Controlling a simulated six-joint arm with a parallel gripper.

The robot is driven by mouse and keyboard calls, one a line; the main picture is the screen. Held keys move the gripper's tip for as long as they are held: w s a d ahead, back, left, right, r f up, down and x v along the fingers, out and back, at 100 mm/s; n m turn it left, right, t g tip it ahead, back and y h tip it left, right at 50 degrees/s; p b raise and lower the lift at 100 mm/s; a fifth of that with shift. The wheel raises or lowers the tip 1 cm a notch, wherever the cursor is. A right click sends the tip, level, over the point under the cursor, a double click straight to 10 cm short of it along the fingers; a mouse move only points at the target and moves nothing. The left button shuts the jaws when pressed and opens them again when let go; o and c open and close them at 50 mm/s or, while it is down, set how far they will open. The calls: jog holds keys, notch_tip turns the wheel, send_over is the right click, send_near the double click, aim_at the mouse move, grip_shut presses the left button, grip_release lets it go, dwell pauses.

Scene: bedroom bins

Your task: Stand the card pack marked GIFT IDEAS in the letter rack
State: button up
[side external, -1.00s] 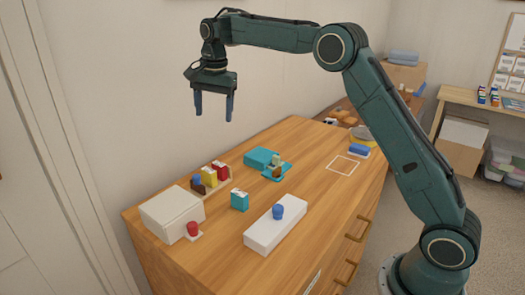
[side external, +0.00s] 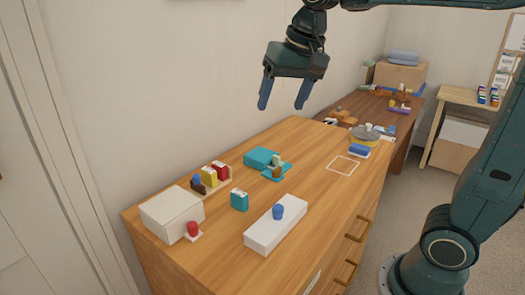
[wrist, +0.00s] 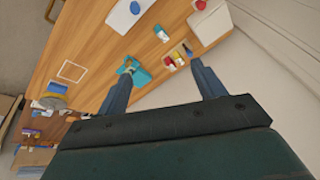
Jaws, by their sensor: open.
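A small teal pack with a white top (side external: 240,200) stands alone on the wooden dresser top. A yellow pack (side external: 209,177) and a red pack (side external: 220,171) stand side by side in a low wooden holder (side external: 216,188) near the wall. I cannot read the packs' markings, so I cannot tell which says GIFT IDEAS, nor whether this holder is the letter rack. My gripper (side external: 282,105) is open and empty, high above the dresser. In the wrist view the teal pack (wrist: 161,33) and the holder's packs show beyond the fingers (wrist: 162,64).
A white box (side external: 170,212) with a red knob beside it stands at the near left. A long white block (side external: 276,225) with a blue knob lies at the front. A teal case (side external: 262,158) lies behind. A white outlined square (side external: 342,164) is empty.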

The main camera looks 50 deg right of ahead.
jog(key=s+f+n+t, duration=0.1)
jog(key=s+f+n, duration=0.2)
jog(key=s, duration=0.5)
jog(key=s+f+n, duration=0.2)
jog(key=s+f, duration=0.3)
jog(key=s, duration=0.4)
jog(key=shift+s+a+n+t, duration=0.2)
jog(key=shift+a+n+t, duration=0.2)
